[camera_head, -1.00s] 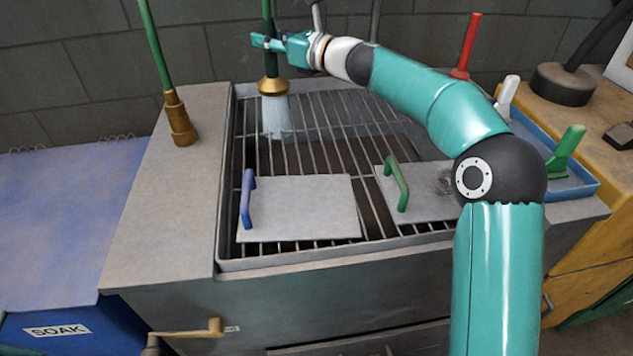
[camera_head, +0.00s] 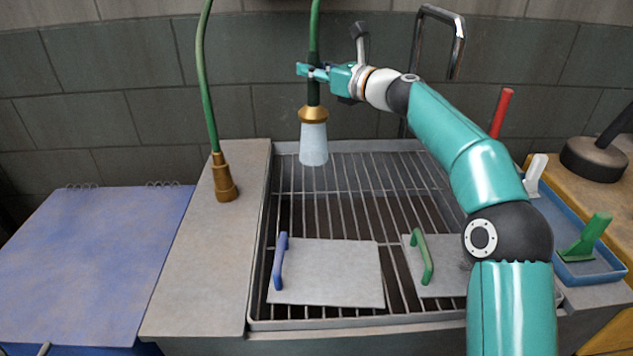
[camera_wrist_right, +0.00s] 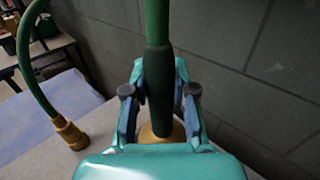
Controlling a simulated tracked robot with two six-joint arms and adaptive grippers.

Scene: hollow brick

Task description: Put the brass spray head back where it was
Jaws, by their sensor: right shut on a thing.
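The brass spray head (camera_head: 313,114) hangs upright below a dark grip on a green hose, above the back left of the sink grate. A pale, bluish-white cone extends below it, looking like water spray. My right gripper (camera_head: 313,73) is shut on the dark grip above the brass part. In the right wrist view, the fingers of my right gripper (camera_wrist_right: 157,95) sit on both sides of the grip, with the brass head (camera_wrist_right: 158,132) partly hidden below. My left gripper is not in view.
Another green hose ends in a brass fitting (camera_head: 223,178) on the left counter. Plates with a blue handle (camera_head: 330,272) and a green handle (camera_head: 445,268) lie on the grate (camera_head: 350,200). A chrome frame (camera_head: 460,45) stands behind; a blue tray (camera_head: 595,268) is at right.

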